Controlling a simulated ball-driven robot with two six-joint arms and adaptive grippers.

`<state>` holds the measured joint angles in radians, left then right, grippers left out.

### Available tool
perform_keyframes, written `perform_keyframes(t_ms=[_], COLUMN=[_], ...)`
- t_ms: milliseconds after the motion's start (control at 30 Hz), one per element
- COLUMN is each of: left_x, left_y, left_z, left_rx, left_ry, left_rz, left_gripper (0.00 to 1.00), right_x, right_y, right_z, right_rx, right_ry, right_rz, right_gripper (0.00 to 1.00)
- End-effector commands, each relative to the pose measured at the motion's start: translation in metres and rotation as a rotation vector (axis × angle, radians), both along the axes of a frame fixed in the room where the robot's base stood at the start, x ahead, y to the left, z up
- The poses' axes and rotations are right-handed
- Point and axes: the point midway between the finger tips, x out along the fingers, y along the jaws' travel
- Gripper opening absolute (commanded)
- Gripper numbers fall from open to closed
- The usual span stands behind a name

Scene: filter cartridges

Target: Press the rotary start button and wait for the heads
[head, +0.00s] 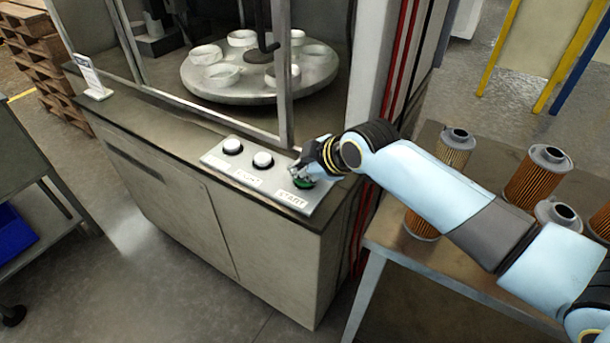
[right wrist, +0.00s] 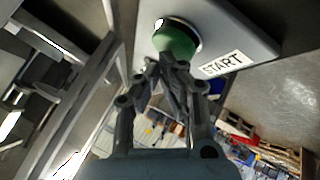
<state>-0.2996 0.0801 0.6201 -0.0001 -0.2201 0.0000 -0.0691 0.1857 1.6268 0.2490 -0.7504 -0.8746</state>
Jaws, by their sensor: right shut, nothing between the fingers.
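The green start button (head: 306,183) is at the right end of the sloped grey button panel (head: 240,180), above a START label (head: 291,199). My right gripper (head: 301,172) is shut and empty, with its fingertips at the button and partly covering it. In the right wrist view the green button (right wrist: 176,40) shows just beyond the closed fingertips (right wrist: 168,62); I cannot tell whether they touch it. Behind the glass, a round rotary table (head: 250,88) carries several white cups. A dark head (head: 263,50) stands above it. My left gripper is not in view.
Two white buttons (head: 263,159) (head: 232,146) sit left on the same panel. A table (head: 385,240) at the right holds several orange filter cartridges (head: 535,178), under my right arm. A small sign (head: 90,78) stands on the counter's left. The floor in front is clear.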

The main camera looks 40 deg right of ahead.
Motion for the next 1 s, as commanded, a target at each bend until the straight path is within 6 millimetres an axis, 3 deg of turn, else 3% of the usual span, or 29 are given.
perform_keyframes(t_ms=[533,1000], left_x=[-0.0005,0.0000], left_y=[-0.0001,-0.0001], left_z=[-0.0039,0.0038], left_rx=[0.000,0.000], left_ry=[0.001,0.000], left_rz=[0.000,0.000], left_gripper=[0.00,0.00], right_x=[-0.0004,-0.0006], right_y=[0.0000,-0.0003], right_z=[-0.0077,-0.0005], right_rx=[0.000,0.000], right_ry=[0.001,0.003], right_rz=[0.000,0.000], right_gripper=[0.00,0.00])
